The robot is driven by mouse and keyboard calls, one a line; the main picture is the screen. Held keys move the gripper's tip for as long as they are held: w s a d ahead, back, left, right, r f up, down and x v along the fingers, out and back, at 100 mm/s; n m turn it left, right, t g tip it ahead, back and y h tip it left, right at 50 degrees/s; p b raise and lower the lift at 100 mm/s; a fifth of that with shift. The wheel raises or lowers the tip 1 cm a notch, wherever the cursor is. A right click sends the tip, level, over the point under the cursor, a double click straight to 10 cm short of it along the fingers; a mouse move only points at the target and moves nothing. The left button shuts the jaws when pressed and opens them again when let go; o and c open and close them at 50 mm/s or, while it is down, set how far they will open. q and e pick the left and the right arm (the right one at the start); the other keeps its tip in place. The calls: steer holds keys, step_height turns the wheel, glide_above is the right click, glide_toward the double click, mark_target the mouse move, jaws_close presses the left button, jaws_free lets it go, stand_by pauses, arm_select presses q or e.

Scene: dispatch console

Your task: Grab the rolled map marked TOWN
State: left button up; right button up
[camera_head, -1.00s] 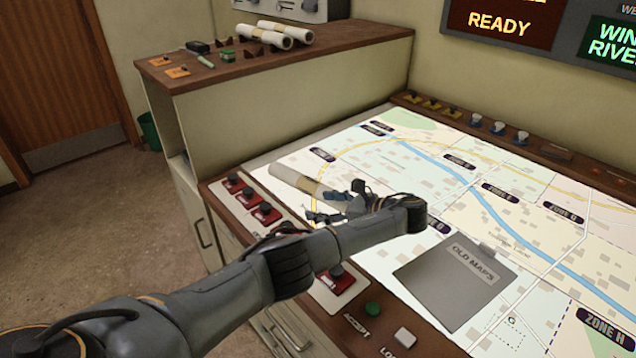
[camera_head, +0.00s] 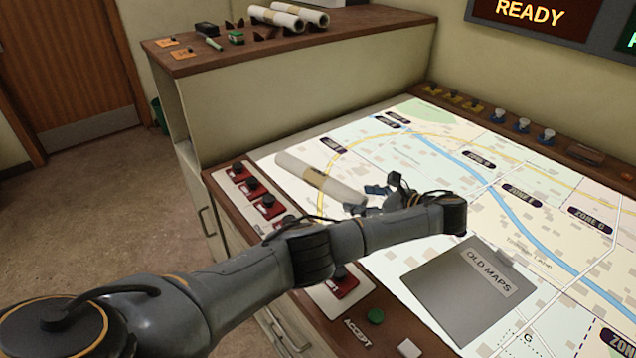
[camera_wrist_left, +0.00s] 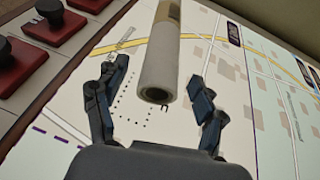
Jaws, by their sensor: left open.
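I cannot read the mark. My left gripper (camera_head: 366,201) is open at the roll's near right end. In the left wrist view the roll (camera_wrist_left: 160,52) points its open end at the palm. That end lies between the spread fingers of the left gripper (camera_wrist_left: 158,88), with a gap on both sides. My right gripper is not in view.
A grey OLD MAPS plate (camera_head: 465,295) lies on the lit table (camera_head: 420,170) right of my arm. Red switches (camera_head: 250,187) line the left edge under my arm. The raised wooden shelf (camera_head: 360,30) stands behind. The table centre is clear.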

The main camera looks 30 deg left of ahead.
mark_target(343, 194)
arm_select(q)
steer(key=shift+w+a+f, duration=0.15)
steer(key=shift+a+f, duration=0.05)
steer(key=shift+a, duration=0.75)
steer(key=x, duration=0.3)
steer(key=shift+w+a+f+p, duration=0.1)
steer(key=shift+w+a+p, duration=0.1)
steer(key=shift+a+p, duration=0.15)
steer(key=shift+a+f, duration=0.2)
steer(key=shift+a, duration=0.2)
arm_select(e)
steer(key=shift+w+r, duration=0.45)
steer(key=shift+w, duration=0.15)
arm_select(q)
steer(key=c, duration=1.3)
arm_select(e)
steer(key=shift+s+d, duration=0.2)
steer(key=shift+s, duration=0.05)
